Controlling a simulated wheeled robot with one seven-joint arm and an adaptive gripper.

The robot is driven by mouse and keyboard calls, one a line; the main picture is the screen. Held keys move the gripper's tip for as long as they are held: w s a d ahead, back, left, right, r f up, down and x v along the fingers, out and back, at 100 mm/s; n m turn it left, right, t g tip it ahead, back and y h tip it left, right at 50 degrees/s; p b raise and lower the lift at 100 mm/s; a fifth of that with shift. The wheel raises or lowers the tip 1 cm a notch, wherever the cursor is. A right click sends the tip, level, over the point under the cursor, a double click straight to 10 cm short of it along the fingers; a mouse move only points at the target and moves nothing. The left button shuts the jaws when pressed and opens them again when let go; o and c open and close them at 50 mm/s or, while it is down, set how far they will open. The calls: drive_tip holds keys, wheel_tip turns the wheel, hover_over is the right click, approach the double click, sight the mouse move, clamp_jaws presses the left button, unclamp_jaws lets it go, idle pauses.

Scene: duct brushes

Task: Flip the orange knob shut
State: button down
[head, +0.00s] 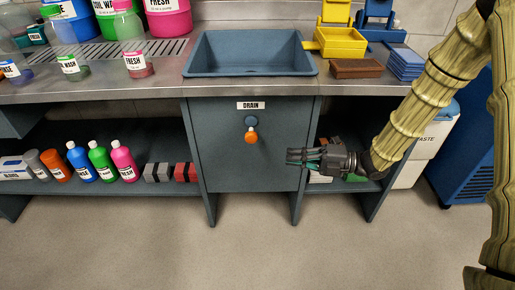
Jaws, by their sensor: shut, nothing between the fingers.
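The orange knob (251,137) sits on the front of the blue-grey cabinet (224,165) under the sink. It hangs just below a round blue piece (250,121), beneath a white label reading DRAIN (251,105). My gripper (292,156) is to the right of the knob and a little lower, in front of the cabinet's right side. Its fingers point left and are shut with nothing between them. A gap shows between the fingertips and the knob.
The blue sink (250,74) is set in the metal counter (150,84) above. Several bottles (100,160) stand on the lower left shelf. A yellow holder (340,42) and blue cloths (406,63) are at the right on the counter. The floor (250,250) in front is clear.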

sight(251, 134)
drive_tip(key=shift+a, duration=0.1)
drive_tip(key=w+a+b, duration=0.1)
drive_tip(key=w+a, duration=0.4)
drive_tip(key=a, duration=0.5)
drive_tip(key=shift+w+f, duration=0.35)
drive_tip(key=shift+w, duration=0.05)
drive_tip(key=shift+w, duration=0.1)
idle(0.3)
